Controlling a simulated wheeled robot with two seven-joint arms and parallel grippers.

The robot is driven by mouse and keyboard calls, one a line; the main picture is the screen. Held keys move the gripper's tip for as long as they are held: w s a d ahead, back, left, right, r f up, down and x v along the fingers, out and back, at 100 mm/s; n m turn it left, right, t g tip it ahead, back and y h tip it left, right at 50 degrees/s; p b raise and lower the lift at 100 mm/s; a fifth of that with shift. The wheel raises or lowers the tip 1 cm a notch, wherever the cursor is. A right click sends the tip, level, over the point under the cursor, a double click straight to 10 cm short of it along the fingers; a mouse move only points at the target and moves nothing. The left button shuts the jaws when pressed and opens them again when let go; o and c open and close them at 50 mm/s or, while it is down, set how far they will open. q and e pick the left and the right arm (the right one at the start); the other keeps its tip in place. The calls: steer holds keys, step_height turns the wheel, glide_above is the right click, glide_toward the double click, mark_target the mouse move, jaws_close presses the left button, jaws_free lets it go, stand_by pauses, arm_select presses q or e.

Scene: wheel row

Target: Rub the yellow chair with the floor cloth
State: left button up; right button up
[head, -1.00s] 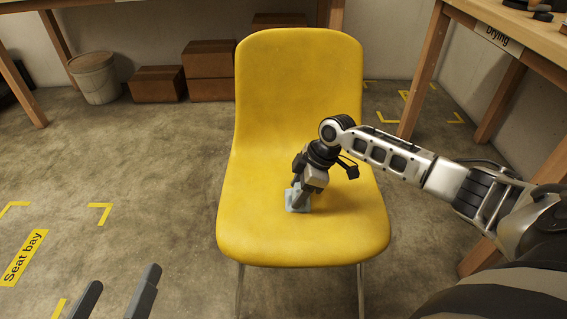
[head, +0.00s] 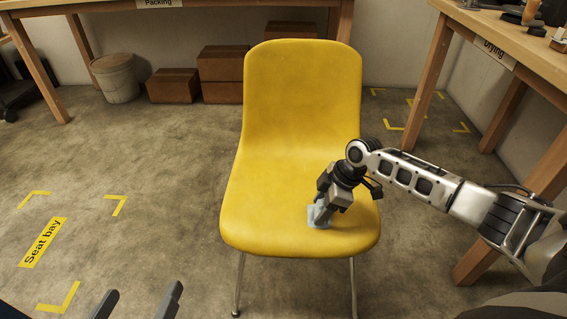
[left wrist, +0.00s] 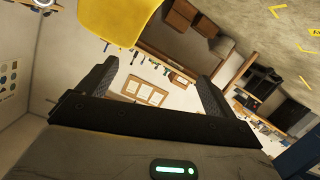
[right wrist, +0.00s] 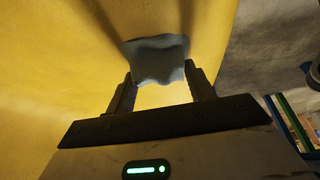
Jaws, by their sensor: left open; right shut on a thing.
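The yellow chair (head: 290,125) stands on the floor in the middle of the head view, facing me. My right gripper (head: 318,212) is shut on the light blue-grey floor cloth (head: 319,219) and holds it against the front right part of the seat. In the right wrist view the cloth (right wrist: 158,58) is pinched between the fingertips, against the yellow surface (right wrist: 60,60). My left gripper (head: 137,300) is open and empty at the bottom of the head view, apart from the chair. In the left wrist view its fingers (left wrist: 157,85) are spread, with part of the chair (left wrist: 112,18) beyond.
The packing table (head: 200,8) stands at the back, with brown boxes (head: 222,75) and a lidded bucket (head: 116,78) beneath. The drying table (head: 505,40) stands at the right. Floor left of the chair is open, marked by a seat bay sign (head: 43,242).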

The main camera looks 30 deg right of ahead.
steer(key=shift+s+d, duration=0.15)
steer(key=shift+s, duration=0.3)
step_height(320, 180, up, 3)
steer(key=shift+s+f+p, duration=0.15)
steer(key=shift+f+p, duration=0.05)
steer(key=shift+p, duration=0.85)
steer(key=shift+r+p, duration=0.7)
steer(key=shift+p, duration=0.1)
steer(key=shift+r+p, duration=0.4)
step_height(320, 180, up, 3)
steer(key=p, duration=0.3)
steer(key=shift+r, duration=0.1)
arm_select(q)
steer(key=f+g, duration=0.1)
steer(key=s+a+f+g+y, duration=0.1)
steer(key=f, duration=0.1)
steer(key=a+f+g+y, duration=0.1)
steer(key=shift+s+a+f, duration=0.15)
steer(key=shift+s+f, duration=0.05)
